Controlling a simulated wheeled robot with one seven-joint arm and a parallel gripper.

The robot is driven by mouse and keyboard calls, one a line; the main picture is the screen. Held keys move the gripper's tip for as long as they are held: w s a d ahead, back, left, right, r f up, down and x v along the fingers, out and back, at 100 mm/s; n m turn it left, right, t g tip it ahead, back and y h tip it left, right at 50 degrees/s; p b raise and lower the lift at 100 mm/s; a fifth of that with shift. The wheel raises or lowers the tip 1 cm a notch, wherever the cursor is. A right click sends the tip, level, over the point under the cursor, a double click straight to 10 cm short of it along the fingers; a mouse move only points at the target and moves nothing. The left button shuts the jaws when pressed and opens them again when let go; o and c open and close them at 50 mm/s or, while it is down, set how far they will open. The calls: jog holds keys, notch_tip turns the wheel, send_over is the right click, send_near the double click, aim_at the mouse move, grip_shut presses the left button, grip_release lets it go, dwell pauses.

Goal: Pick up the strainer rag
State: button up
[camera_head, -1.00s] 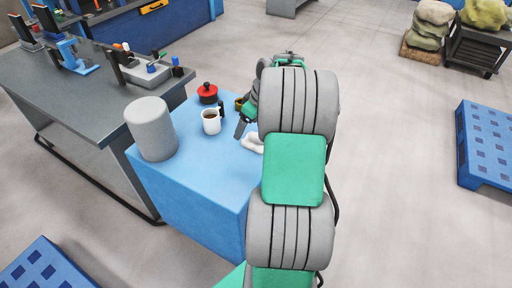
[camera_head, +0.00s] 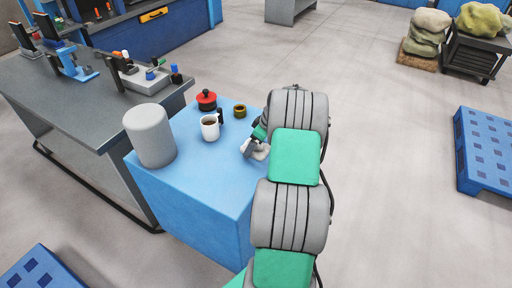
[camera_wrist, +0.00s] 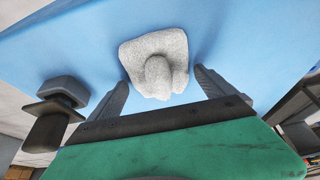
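The strainer rag (camera_wrist: 157,60) is a crumpled whitish cloth with a raised fold, lying on the blue table (camera_head: 190,185). In the head view the rag (camera_head: 262,154) shows only in part, beside my gripper (camera_head: 250,147) and arm. In the wrist view my gripper (camera_wrist: 160,88) is open, with one finger on each side of the rag's near part. The fingers are apart from the cloth, and nothing is held. Whether the fingertips touch the table cannot be told.
A white mug of dark liquid (camera_head: 209,127), a red-lidded pot (camera_head: 206,100) and a small dark-yellow cup (camera_head: 240,111) stand behind the rag. A grey cylinder (camera_head: 150,135) stands at the table's left. A grey workbench (camera_head: 85,95) adjoins the left side.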

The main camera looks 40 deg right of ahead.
jog(key=c, duration=1.1)
jog(key=shift+c, duration=0.2)
jog(key=shift+r, duration=0.15)
jog(key=shift+r, duration=0.3)
notch_tip(320, 180, up, 2)
jog(key=shift+r, duration=0.2)
jog(key=s+a+r+b, duration=0.1)
jog(key=s+a+r, duration=0.7)
jog(key=s, duration=0.3)
jog(key=shift+s+a+r, duration=0.15)
jog(key=shift+r, duration=0.75)
